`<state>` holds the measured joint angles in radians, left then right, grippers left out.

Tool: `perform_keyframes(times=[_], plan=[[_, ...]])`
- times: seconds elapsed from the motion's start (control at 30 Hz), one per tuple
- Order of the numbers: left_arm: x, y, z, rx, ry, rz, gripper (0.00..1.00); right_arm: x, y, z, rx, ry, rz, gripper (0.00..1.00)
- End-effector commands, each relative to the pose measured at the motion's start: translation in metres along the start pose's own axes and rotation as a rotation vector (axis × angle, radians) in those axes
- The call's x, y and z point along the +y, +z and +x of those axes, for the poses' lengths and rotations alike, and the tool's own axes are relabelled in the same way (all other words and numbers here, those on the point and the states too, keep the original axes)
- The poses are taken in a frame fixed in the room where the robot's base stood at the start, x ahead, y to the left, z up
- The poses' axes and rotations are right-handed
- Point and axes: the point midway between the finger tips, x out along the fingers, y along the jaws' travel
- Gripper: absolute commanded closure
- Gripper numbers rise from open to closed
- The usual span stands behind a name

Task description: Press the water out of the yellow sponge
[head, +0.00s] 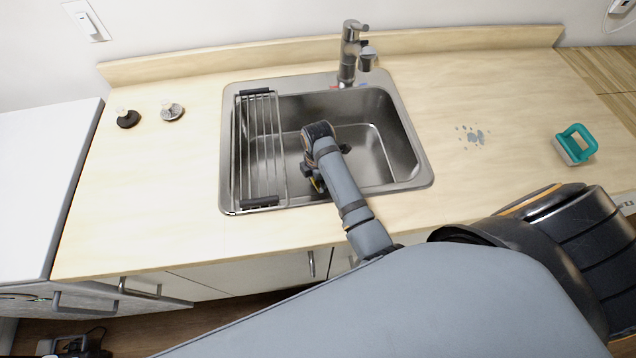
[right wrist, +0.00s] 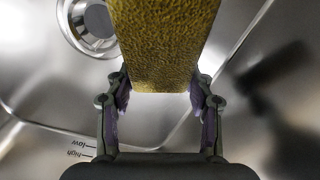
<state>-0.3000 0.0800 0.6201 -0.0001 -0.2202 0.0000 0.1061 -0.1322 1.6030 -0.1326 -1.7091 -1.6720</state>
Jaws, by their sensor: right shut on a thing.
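The yellow sponge (right wrist: 162,45) is between the two fingers of my right gripper (right wrist: 160,88) in the right wrist view. The fingers touch its two sides, and the jaws are shut on it. The sponge is held over the steel sink basin (head: 375,140); whether it touches the basin floor I cannot tell. In the head view my right arm hides most of the sponge, and only a bit of yellow shows. No water is seen dripping from it. My left gripper is not in view.
A wire rack (head: 262,150) spans the sink's left part. The faucet (head: 349,55) stands behind the basin. A teal-handled brush (head: 575,144) and a small wet patch (head: 474,136) are on the right counter. Two stoppers (head: 127,119) stand on the left counter. The drain (right wrist: 92,25) is near the sponge.

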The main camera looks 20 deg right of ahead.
Motion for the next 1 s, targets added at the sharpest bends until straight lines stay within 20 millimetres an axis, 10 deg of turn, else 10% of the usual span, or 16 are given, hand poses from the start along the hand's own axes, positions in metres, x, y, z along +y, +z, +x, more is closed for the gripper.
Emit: perform_keyframes(times=[0.37, 0.4, 0.57, 1.0], plan=[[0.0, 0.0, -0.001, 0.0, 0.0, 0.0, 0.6, 0.0, 0.0, -0.001, 0.0, 0.0, 0.0, 0.9], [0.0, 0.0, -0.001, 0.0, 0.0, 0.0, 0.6, 0.0, 0.0, -0.001, 0.0, 0.0, 0.0, 0.41], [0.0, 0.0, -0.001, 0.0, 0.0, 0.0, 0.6, 0.0, 0.0, -0.001, 0.0, 0.0, 0.0, 0.2], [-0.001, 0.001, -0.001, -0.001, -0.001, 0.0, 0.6, 0.001, 0.0, -0.017, 0.001, 0.004, 0.0, 0.2]])
